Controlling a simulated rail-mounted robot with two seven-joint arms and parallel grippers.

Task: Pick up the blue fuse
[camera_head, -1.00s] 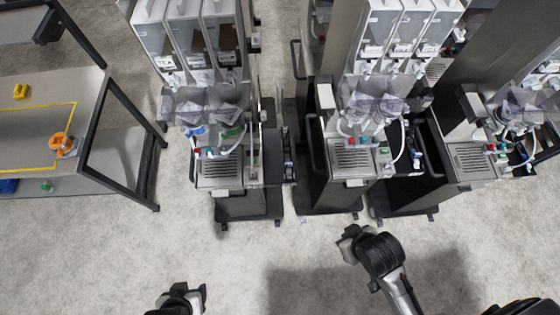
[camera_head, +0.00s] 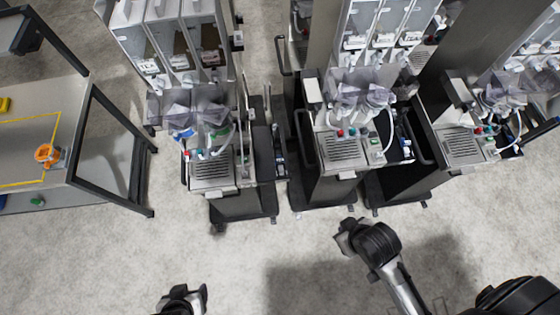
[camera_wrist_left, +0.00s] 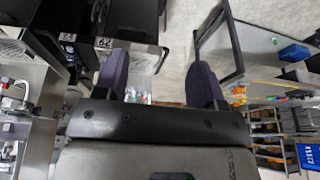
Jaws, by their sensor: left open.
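I cannot make out a blue fuse for certain. A small blue block (camera_wrist_left: 294,52) shows on a grey surface at the upper right of the left wrist view. A bit of blue (camera_head: 2,201) is cut off at the left edge of the head view, by the workbench. My left gripper (camera_head: 184,297) is low in the head view, over bare floor and away from the bench. In the left wrist view its two dark fingers (camera_wrist_left: 158,78) stand apart with nothing between them. My right gripper (camera_head: 350,236) is in front of the middle dispenser; its jaws are unclear.
A workbench (camera_head: 105,165) with a dark frame stands at left, with an orange part (camera_head: 46,153), a yellow part (camera_head: 4,104) and a green part (camera_head: 37,201). Dispenser machines (camera_head: 212,170) line the back. The grey floor (camera_head: 250,250) in front is clear.

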